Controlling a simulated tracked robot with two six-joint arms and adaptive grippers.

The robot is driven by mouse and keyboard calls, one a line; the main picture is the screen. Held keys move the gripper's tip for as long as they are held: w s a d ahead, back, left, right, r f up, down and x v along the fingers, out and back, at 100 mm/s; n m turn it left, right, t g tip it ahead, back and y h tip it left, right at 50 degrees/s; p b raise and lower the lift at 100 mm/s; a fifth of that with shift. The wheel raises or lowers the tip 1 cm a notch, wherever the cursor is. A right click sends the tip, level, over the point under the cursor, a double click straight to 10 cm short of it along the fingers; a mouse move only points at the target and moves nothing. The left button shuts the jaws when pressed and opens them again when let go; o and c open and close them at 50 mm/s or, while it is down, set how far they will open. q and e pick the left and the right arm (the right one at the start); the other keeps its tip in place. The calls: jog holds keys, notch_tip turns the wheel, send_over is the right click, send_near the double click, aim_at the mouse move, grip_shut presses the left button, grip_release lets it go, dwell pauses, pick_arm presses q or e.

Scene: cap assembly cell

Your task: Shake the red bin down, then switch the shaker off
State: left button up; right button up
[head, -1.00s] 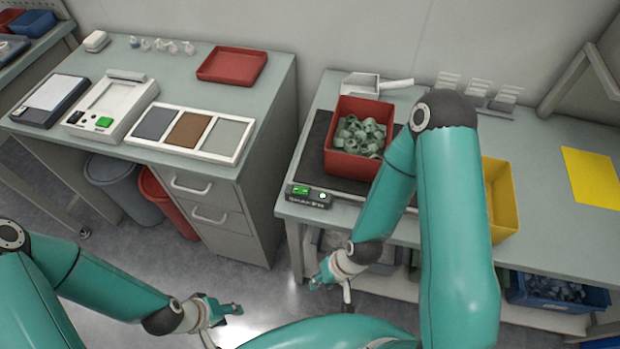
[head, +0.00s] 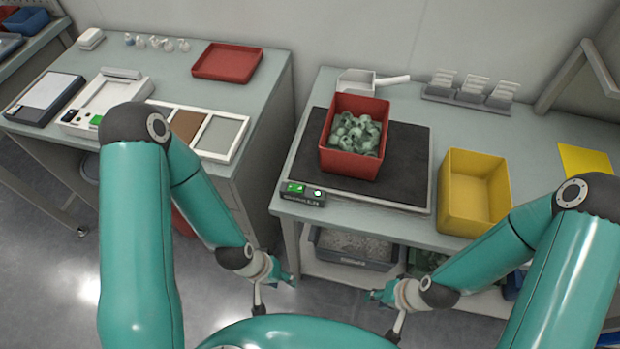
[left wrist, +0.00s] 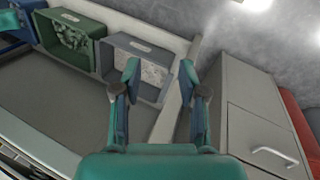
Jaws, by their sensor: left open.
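The red bin (head: 350,166) stands upright on the dark plate of the shaker (head: 408,160), on the right-hand bench. It holds several grey-green caps (head: 355,132). The shaker's control box (head: 303,194) is at the plate's front left corner, with a lit green part and a round white button. My left gripper (head: 286,276) is empty, in front of the bench and below the control box. In the left wrist view its fingers (left wrist: 159,78) are apart with nothing between them. My right gripper (head: 375,295) is in front of the bench, right of the left one; its jaws are too small to read.
A yellow bin (head: 474,205) stands right of the shaker. A white scoop (head: 357,82) and a rack (head: 470,92) are behind. Grey (left wrist: 140,62) and green (left wrist: 75,42) bins sit on the shelf below. The left bench holds a red tray (head: 228,63). A floor gap separates the benches.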

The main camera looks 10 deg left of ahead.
pick_arm(q)
jog(key=shift+w+d, duration=0.2)
jog(key=shift+o, duration=0.6)
notch_tip(320, 180, up, 19)
jog(key=m+g+y+b, duration=0.1)
jog(key=m+g+y, duration=0.2)
jog(key=m, duration=1.5)
send_over(293, 187)
jog(key=s, duration=0.4)
jog(key=shift+w+a+r, duration=0.1)
jog(key=shift+w+a, duration=0.1)
jog(key=shift+a, duration=0.15)
jog(key=w+r+m+t+y, duration=0.1)
jog(key=w+r+m+t, duration=0.2)
jog(key=r, duration=1)
jog(key=shift+g, duration=0.3)
jog(key=f, duration=1.6)
jog(key=shift+w+d, duration=0.3)
jog(key=shift+w, duration=0.05)
